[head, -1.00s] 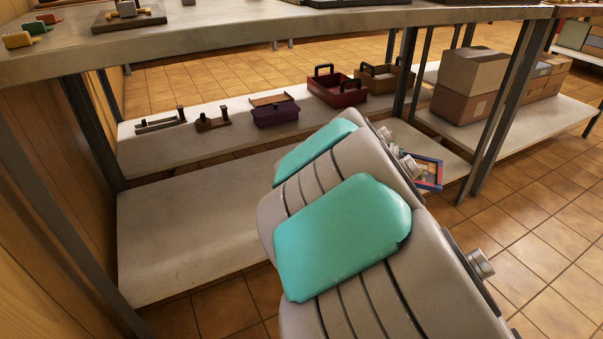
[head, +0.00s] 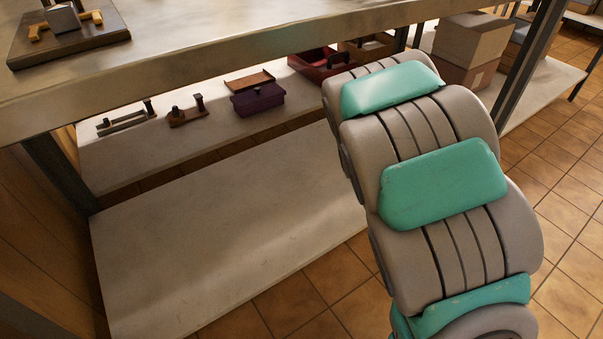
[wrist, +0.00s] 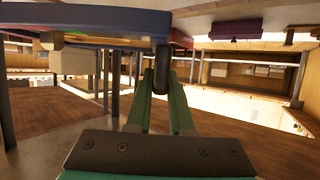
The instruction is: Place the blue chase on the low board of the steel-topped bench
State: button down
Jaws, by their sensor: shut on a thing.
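The blue chase (wrist: 95,28) fills the upper left of the wrist view as a flat blue frame with a bit of red and yellow at its edge. My gripper (wrist: 163,78) is shut on its edge, the green fingers close together. In the head view my arm hides the gripper and the chase. The steel-topped bench (head: 240,62) crosses the top of the head view. Its low board (head: 215,245) is pale and bare where it shows; my arm covers part of its right side.
Behind the low board, a pale shelf (head: 135,160) holds a purple box (head: 258,98), a red tray (head: 318,63) and small wooden tools (head: 186,112). Cardboard boxes (head: 472,45) are at the back right. Dark bench legs (head: 62,172) flank the opening.

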jog(key=s+a+f+n+y+p, duration=0.2)
jog(key=a+f+y, duration=0.1)
jog(key=a+f, duration=0.2)
jog(key=s+a+f+n+g+y+p, duration=0.1)
jog(key=s+a+f+n+y+p, duration=0.1)
jog(key=a+f, duration=0.4)
jog(key=s+a+f+n+g+y+p, duration=0.1)
jog(key=s+a+f+n+y+p, duration=0.2)
jog(key=a+f, duration=0.2)
jog(key=shift+s+a+f+n+y+p, duration=0.15)
jog(key=shift+s+f, duration=0.05)
jog(key=shift+f, duration=0.3)
jog(key=shift+s+a+f+n+y+p, duration=0.1)
jog(key=shift+s+f+n+y+p, duration=0.1)
jog(key=shift+f, duration=0.3)
jog(key=w+b, duration=0.1)
jog(key=b, duration=0.7)
jog(key=shift+w+a+f, duration=0.2)
jog(key=shift+w+a, duration=0.1)
jog(key=shift+w, duration=0.05)
jog(key=b, duration=0.3)
jog(key=shift+w+r, duration=0.15)
jog(key=shift+w, duration=0.05)
jog(key=shift+b, duration=0.8)
